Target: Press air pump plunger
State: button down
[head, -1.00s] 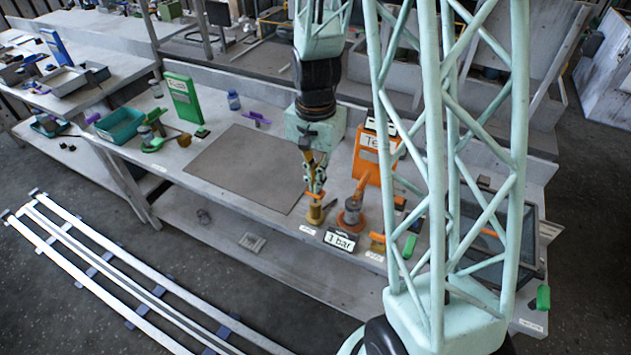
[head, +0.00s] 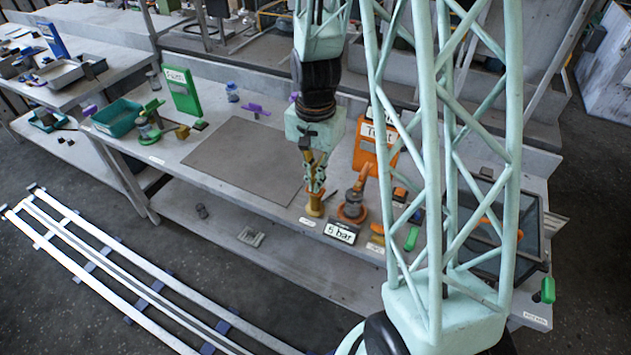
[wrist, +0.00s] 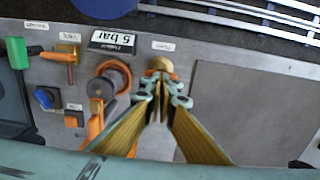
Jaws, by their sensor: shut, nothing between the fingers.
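The air pump is a small yellow-brass body (head: 314,208) at the front edge of the bench. In the wrist view its tan rounded top (wrist: 160,64) shows just beyond my fingertips, in front of a small white label. My gripper (head: 316,186) points down onto the pump, its tips at the top of the pump; the exact contact is hidden. In the wrist view my gripper (wrist: 163,92) has its fingertips together, with nothing seen between them. The plunger is mostly hidden by the fingers. The black display (head: 341,233) beside the pump reads "5 bar".
An orange ringed fitting with an upright handle (head: 353,206) stands right of the pump. Behind it is an orange test panel (head: 374,149). A bare grey mat (head: 240,160) lies to the left.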

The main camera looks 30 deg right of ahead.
jog(key=shift+r, duration=0.1)
dwell(0.3)
jog(key=shift+r+p, duration=1.35)
jog(key=shift+r, duration=0.9)
notch_tip(320, 180, up, 9)
jog(key=p, duration=0.1)
jog(key=shift+r, duration=0.15)
jog(key=shift+r, duration=0.1)
dwell(0.8)
jog(key=s+a+r+n+t, duration=0.1)
jog(key=s+a+r+n, duration=0.25)
jog(key=r, duration=0.45)
jog(key=s+a+r+n+t, duration=0.1)
jog(key=s+a+r+n, duration=0.2)
jog(key=s+a+r, duration=0.35)
jog(key=s+a+r+n+t, duration=0.1)
jog(key=s+a+r+n, duration=0.1)
jog(key=s+r, duration=0.2)
jog(key=s+a+r+n+t, duration=0.1)
jog(key=s+a+r+n, duration=0.1)
jog(key=s, duration=0.7)
jog(key=shift+s+a+r+n+b, duration=0.3)
jog(key=shift+r+n, duration=0.55)
jog(key=shift+r, duration=0.55)
